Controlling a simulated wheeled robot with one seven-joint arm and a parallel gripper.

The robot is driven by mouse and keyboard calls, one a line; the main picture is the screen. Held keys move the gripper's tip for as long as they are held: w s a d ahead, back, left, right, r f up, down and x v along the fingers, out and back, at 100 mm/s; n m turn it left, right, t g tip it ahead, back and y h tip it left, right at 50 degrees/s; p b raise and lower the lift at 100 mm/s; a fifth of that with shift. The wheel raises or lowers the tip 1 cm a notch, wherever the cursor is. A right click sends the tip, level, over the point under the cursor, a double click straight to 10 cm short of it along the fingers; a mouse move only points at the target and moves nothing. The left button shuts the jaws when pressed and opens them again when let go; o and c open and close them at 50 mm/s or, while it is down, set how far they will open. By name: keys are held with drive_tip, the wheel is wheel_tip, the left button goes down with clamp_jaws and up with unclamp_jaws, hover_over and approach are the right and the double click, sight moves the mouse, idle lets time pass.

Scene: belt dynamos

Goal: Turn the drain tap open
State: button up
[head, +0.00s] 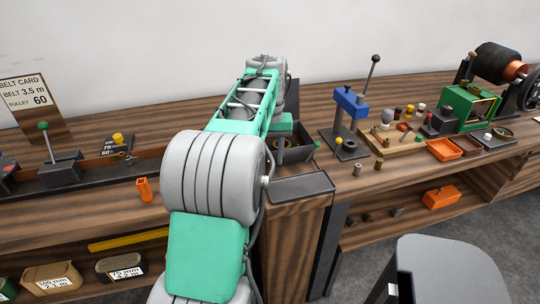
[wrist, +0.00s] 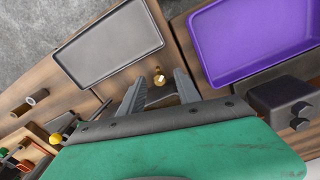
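A small brass fitting (wrist: 159,78), which looks like the drain tap, shows in the wrist view between the grey tray and the purple tray. My gripper (wrist: 158,84) is open there, with its two ribbed fingers apart. The brass fitting lies in line with the gap between the fingertips; I cannot tell whether either finger touches it. It is too small to read which way its handle is turned. In the head view my arm reaches over the bench and hides the tap and most of my gripper.
A shallow grey tray (wrist: 110,42) lies beside the purple tray (wrist: 225,76); the grey one also shows in the head view (head: 302,188). A dark block with knobs (wrist: 285,102) sits right of my gripper. A blue press (head: 349,102) stands to the right on the bench.

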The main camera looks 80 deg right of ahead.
sight(270, 160)
wheel_tip(270, 160, up, 8)
drive_tip(key=shift+f+p, duration=0.1)
drive_tip(key=shift+p, duration=0.4)
drive_tip(key=shift+c, duration=0.5)
